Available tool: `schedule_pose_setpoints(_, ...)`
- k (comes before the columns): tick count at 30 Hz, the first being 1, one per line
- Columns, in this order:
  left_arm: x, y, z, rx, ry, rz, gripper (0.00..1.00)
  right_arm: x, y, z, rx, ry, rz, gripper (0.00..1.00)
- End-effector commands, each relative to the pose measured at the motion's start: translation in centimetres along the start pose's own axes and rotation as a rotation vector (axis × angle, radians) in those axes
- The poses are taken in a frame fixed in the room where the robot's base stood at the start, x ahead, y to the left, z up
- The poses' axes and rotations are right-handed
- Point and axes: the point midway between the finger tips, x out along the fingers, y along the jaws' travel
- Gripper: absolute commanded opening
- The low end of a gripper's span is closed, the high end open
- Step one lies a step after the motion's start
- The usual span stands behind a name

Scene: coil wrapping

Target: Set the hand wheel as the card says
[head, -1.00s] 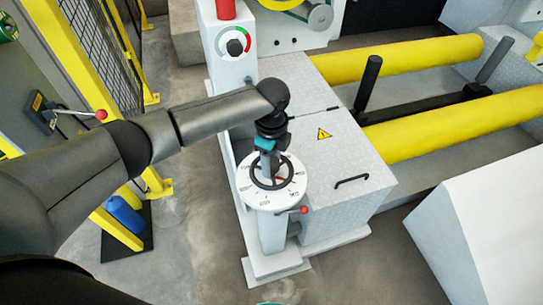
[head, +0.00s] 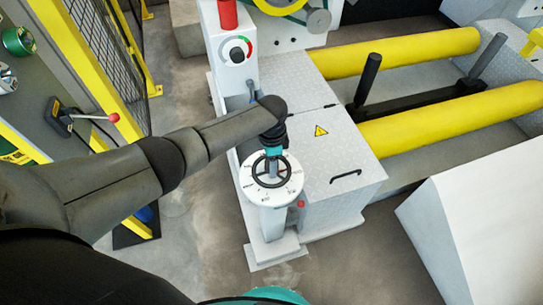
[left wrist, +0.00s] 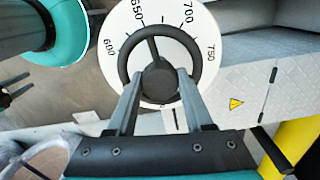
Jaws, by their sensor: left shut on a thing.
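The black hand wheel (head: 271,171) sits on top of a round white dial (head: 262,196) on a white pedestal. It also shows in the left wrist view (left wrist: 126,62), over dial figures including 650, 700 and 750. One dark spoke runs from the hub up and slightly left, between 650 and 700 and nearer 650. My left gripper (left wrist: 160,80) is shut on the wheel at its hub, seen from above; in the head view the gripper (head: 272,163) stands over the wheel. I cannot make out a card.
A red-ended lever (head: 300,204) sits beside the dial. A grey tread-plate box (head: 330,150) with a warning sign adjoins the pedestal. Yellow rollers (head: 450,112) lie to the right. A yellow-framed fence (head: 85,60) and a bench lever (head: 113,117) are at left.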

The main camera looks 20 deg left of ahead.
Motion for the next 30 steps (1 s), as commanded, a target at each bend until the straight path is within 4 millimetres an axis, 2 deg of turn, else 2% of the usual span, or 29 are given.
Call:
schedule_pose_setpoints(3, -0.4, 0.0, -0.1, -0.113, 0.003, 0.002, 0.0, -1.2, 0.0, -0.2, -0.001, 0.001, 0.0, 0.42)
schedule_pose_setpoints(15, -0.2, -0.1, -0.1, -0.442, 0.003, 0.001, 0.0, -3.1, 0.4, -0.7, -0.002, 0.008, 0.005, 0.42)
schedule_pose_setpoints(22, -0.2, -0.1, -0.1, -0.557, 0.003, 0.0, 0.0, -3.5, 0.6, -0.7, -0.003, 0.008, 0.007, 0.42)
schedule_pose_setpoints(30, -0.1, -0.1, -0.1, -0.612, 0.003, -0.001, 0.0, -3.7, 0.6, -0.7, -0.002, 0.009, 0.008, 0.42)
